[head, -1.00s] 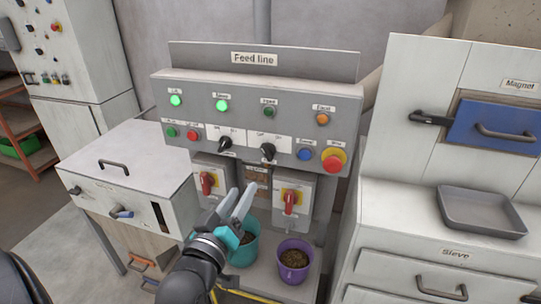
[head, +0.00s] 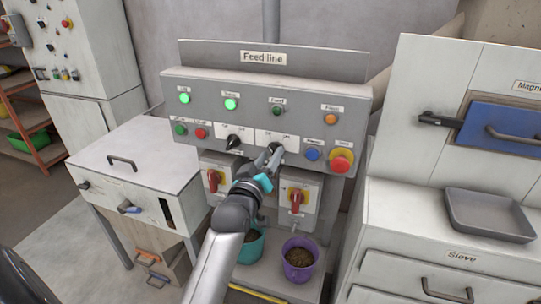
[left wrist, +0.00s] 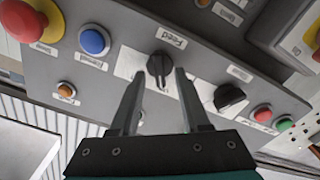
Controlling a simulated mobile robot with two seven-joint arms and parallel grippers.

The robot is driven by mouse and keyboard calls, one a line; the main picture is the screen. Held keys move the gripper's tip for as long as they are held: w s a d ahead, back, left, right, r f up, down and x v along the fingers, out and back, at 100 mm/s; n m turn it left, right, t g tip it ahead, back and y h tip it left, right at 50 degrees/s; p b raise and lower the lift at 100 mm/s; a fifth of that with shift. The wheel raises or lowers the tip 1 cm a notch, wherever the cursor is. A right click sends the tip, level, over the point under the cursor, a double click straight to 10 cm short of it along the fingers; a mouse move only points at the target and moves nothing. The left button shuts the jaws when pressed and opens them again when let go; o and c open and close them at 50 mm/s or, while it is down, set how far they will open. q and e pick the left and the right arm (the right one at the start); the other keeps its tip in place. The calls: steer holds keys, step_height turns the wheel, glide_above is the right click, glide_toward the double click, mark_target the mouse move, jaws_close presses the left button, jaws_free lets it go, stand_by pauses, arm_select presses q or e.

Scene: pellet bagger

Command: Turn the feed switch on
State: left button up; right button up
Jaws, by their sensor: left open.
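The feed switch (left wrist: 160,66) is a black rotary knob on a white plate with a label reading "Feed" in the left wrist view. In the head view my left gripper mostly covers it. My left gripper (head: 273,154) comes up to the panel front at this knob. In the left wrist view its open fingers (left wrist: 159,76) stand on either side of the knob's lower part, with gaps showing; I cannot tell whether they touch it. My right gripper is out of view.
The grey panel (head: 343,110) carries a second black knob (head: 233,142), a blue button (head: 312,153), a red emergency button (head: 341,161) and lamps, two lit green. Red-handled switches (head: 297,200) sit below. Teal and purple buckets (head: 298,262) stand underneath.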

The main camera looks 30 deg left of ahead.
arm_select(q)
steer(key=shift+w+a, duration=0.1)
steer(key=shift+w, duration=0.3)
jaws_close()
stand_by(0.4)
